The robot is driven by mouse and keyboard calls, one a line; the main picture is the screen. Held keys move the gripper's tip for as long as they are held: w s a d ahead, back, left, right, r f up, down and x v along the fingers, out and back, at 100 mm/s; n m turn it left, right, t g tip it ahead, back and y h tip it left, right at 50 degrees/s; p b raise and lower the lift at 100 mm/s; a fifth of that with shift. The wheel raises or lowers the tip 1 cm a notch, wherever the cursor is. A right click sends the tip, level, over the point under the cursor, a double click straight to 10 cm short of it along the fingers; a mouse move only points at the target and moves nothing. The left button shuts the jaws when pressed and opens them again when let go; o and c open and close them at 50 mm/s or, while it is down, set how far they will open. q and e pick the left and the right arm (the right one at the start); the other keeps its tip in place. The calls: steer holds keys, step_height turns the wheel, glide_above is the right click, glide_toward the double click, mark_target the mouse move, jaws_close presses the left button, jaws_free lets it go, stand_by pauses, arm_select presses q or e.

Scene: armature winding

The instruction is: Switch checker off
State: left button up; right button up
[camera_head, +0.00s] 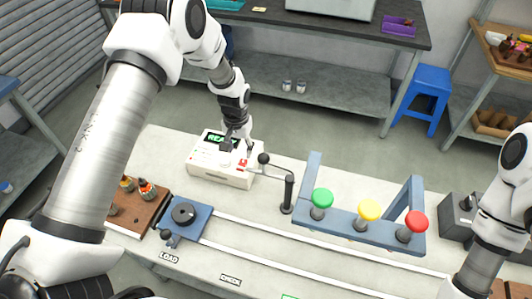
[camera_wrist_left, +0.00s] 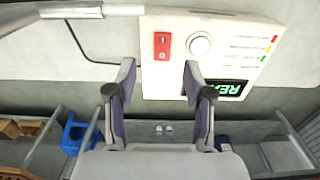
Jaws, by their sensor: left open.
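The checker (camera_head: 222,168) is a white box on the bench, with a green-lit display partly hidden by my gripper. In the left wrist view the checker (camera_wrist_left: 222,50) shows a red rocker switch (camera_wrist_left: 163,46), a round white knob (camera_wrist_left: 199,45), small coloured lights and a lit green display (camera_wrist_left: 229,88). My left gripper (camera_head: 238,155) is over the checker's front, near the red switch (camera_head: 243,162). In the wrist view my left gripper (camera_wrist_left: 158,75) is open and empty, its fingers spread to either side below the switch and knob. Whether it touches the box I cannot tell. My right gripper is out of view.
A black crank post (camera_head: 288,190) with an arm stands right of the checker. A blue winding base (camera_head: 187,218) and a wooden tray (camera_head: 135,212) lie left.

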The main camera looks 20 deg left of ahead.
mark_target(240, 164)
arm_select(q)
steer(key=shift+w+d+f, duration=0.1)
steer(key=shift+f, duration=0.2)
steer(key=f, duration=0.1)
steer(key=f+p, duration=0.1)
steer(key=s+a+f+p, duration=0.1)
steer(key=f, duration=0.1)
steer(key=shift+s, duration=0.1)
steer(key=shift+w+d+f+p, duration=0.15)
steer(key=shift+f+p, duration=0.35)
steer(key=shift+f, duration=0.75)
steer(key=shift+w+d+f, duration=0.15)
steer(key=shift+w+f, duration=0.1)
steer(key=shift+f, duration=0.05)
